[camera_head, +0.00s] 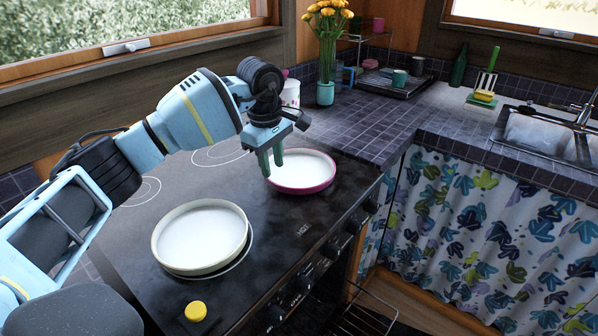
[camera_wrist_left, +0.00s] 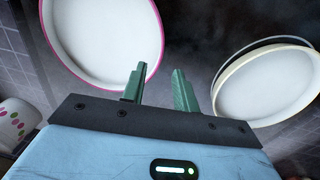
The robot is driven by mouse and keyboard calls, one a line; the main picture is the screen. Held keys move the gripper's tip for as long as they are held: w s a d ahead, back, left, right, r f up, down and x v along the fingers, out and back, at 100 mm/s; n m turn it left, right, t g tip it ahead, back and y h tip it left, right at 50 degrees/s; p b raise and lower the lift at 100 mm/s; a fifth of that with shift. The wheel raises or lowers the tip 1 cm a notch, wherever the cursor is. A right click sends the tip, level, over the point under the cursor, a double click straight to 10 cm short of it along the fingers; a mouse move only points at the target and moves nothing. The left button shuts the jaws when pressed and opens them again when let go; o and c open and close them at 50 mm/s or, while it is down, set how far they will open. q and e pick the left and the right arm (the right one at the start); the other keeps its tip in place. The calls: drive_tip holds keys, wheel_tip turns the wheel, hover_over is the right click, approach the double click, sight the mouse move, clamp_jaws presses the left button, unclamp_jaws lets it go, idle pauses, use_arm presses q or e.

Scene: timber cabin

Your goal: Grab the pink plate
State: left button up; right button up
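The pink plate (camera_head: 314,184) is white inside with a pink rim and lies on the right part of the black stove top in the head view. In the left wrist view the pink plate (camera_wrist_left: 100,35) is at the upper left, with its rim close to the left finger. My left gripper (camera_head: 270,163) is above the plate's left edge, fingers pointing down. In the left wrist view my left gripper (camera_wrist_left: 158,85) has its two green fingers apart with nothing between them. I cannot tell whether a finger touches the rim. My right gripper is not in view.
A cream-rimmed plate (camera_head: 201,238) lies on the stove's front left burner, beside a yellow-capped item (camera_head: 195,311). A dotted white cup (camera_head: 290,93) and a vase of yellow flowers (camera_head: 325,92) stand behind. Tiled counter (camera_head: 375,122) lies right of the stove.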

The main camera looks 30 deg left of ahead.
sight(277, 183)
use_arm(q)
drive_tip(key=shift+w+d+f, duration=0.1)
drive_tip(key=shift+w+f, duration=0.05)
drive_tip(key=shift+f, duration=0.75)
drive_tip(key=shift+w+d+f, duration=0.1)
drive_tip(key=shift+w+f, duration=0.05)
drive_tip(key=shift+f, duration=0.75)
drive_tip(key=shift+w+f, duration=0.15)
drive_tip(key=shift+f, duration=0.75)
clamp_jaws()
drive_tip(key=shift+r, duration=0.1)
